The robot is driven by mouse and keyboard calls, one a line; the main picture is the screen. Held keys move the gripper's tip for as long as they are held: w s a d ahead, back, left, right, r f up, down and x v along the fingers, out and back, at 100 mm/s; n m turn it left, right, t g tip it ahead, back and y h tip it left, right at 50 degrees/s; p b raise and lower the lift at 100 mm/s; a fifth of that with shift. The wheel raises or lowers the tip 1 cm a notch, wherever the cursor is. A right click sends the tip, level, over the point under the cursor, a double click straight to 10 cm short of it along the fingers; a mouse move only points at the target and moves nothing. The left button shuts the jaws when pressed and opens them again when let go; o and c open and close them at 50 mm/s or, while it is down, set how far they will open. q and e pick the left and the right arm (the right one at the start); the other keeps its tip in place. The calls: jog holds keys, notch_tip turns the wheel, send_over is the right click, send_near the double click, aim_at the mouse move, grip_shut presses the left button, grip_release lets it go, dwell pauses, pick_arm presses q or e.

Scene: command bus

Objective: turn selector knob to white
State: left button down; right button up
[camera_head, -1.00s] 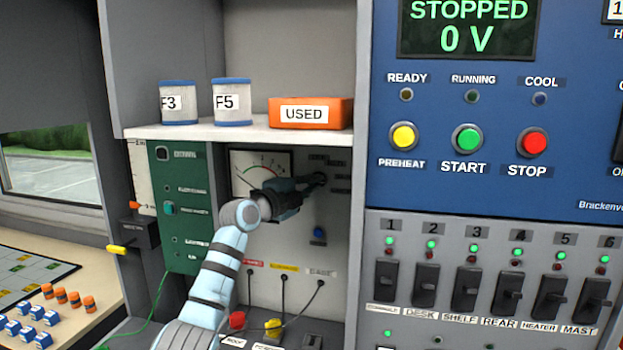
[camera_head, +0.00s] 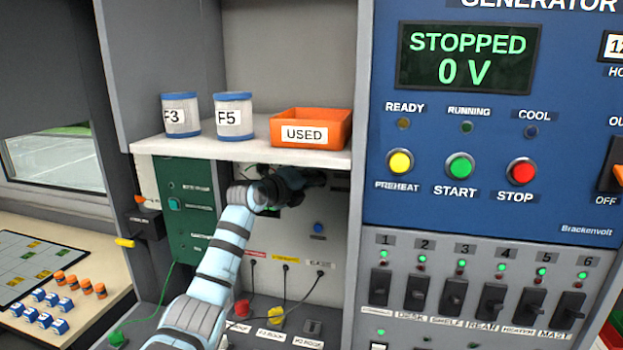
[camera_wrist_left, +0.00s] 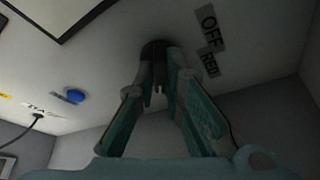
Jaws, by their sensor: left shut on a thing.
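The selector knob (camera_wrist_left: 156,48) is a small dark round piece on the pale panel in the left wrist view, mostly covered by my fingers. OFF (camera_wrist_left: 209,24) and RED (camera_wrist_left: 209,62) labels sit to its right; I see no white label there. My left gripper (camera_head: 308,178) reaches under the shelf to the panel in the head view, where the knob is hidden behind it. In the left wrist view its two teal-padded fingers (camera_wrist_left: 160,80) converge on the knob from either side. My right gripper is out of view.
The shelf (camera_head: 235,150) hangs just above the gripper, carrying two canisters and an orange USED bin (camera_head: 310,128). A blue button (camera_head: 318,228) and plugged cables are below. The blue generator panel (camera_head: 470,210) stands to the right.

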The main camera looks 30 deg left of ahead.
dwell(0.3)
pick_arm(q)
jog(key=c, duration=1.7)
grip_release()
jog(key=s, duration=0.4)
jog(key=s+r, duration=0.1)
jog(key=s, duration=0.3)
jog(key=s+r, duration=0.1)
jog(key=s, duration=0.2)
jog(key=shift+s+r, duration=0.15)
jog(key=shift+s, duration=0.25)
jog(key=shift+w, duration=0.15)
